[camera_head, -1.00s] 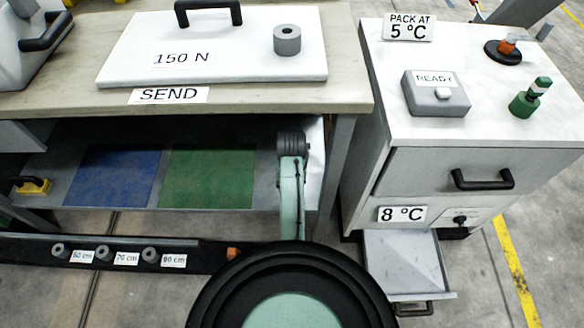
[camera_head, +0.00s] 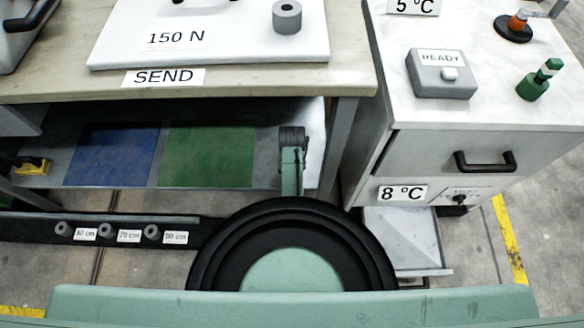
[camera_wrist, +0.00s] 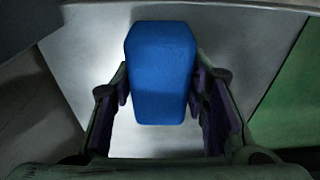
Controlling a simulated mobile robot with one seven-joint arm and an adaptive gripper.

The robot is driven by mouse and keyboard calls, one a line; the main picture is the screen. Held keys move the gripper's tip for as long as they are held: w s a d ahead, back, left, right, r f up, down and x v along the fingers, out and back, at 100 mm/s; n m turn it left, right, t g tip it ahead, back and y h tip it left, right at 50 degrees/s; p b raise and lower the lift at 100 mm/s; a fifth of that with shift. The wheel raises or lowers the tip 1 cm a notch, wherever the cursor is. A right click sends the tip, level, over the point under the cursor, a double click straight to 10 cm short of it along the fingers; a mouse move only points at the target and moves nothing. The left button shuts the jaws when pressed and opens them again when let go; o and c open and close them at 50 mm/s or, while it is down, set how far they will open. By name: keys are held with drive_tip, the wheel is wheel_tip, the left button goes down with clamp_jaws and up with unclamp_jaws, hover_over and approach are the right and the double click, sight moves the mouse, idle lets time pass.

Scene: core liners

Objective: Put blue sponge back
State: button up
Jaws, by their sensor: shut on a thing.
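The blue sponge (camera_wrist: 162,75) is an upright-looking block in the wrist view. My gripper (camera_wrist: 163,98) is shut on it, one finger on each side. A pale grey surface shows behind the sponge; I cannot tell whether the sponge touches it. In the head view my arm reaches under the bench, and the gripper and sponge are hidden there. A blue mat (camera_head: 112,155) and a green mat (camera_head: 208,155) lie side by side on the lower shelf (camera_head: 262,172), left of my arm. Green also shows at the right edge of the wrist view (camera_wrist: 288,110).
The bench top (camera_head: 50,85) overhangs the shelf, and its leg (camera_head: 343,140) stands right of my arm. A white cabinet (camera_head: 490,140) stands further right, with an open low drawer (camera_head: 400,240). A black rail (camera_head: 25,227) with several knobs runs at the left front.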

drive_tip(key=shift+f, duration=0.1)
drive_tip(key=o, duration=1.1)
wheel_tip(320, 180, up, 12)
drive_tip(key=s, duration=0.1)
drive_tip(key=shift+s, duration=0.15)
